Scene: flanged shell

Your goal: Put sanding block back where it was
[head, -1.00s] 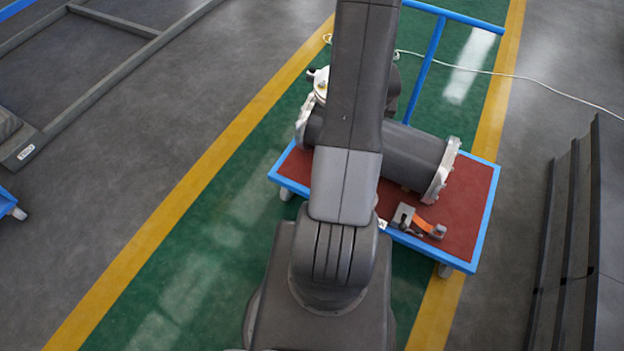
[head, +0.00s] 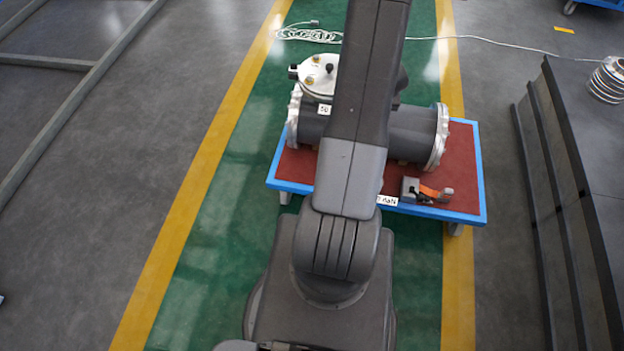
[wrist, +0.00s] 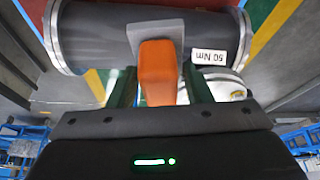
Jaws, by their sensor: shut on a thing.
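In the wrist view, the sanding block has an orange grip (wrist: 157,72) and a flat grey plate (wrist: 156,30). My gripper (wrist: 160,88) is shut on the orange grip, with a dark green finger on each side. The plate points away from the wrist and overlaps the dark flanged shell (wrist: 95,42) in the picture; I cannot tell the gap between them. In the head view my arm hides the gripper and the block. The shell (head: 412,132) lies on the red-topped, blue-edged cart (head: 462,165).
A grey tool with an orange part (head: 428,191) lies near the cart's front edge. A white round cover (head: 318,76) stands at the shell's left end. A white cable (head: 310,34) lies beyond the cart. Dark panels (head: 560,190) stand at right.

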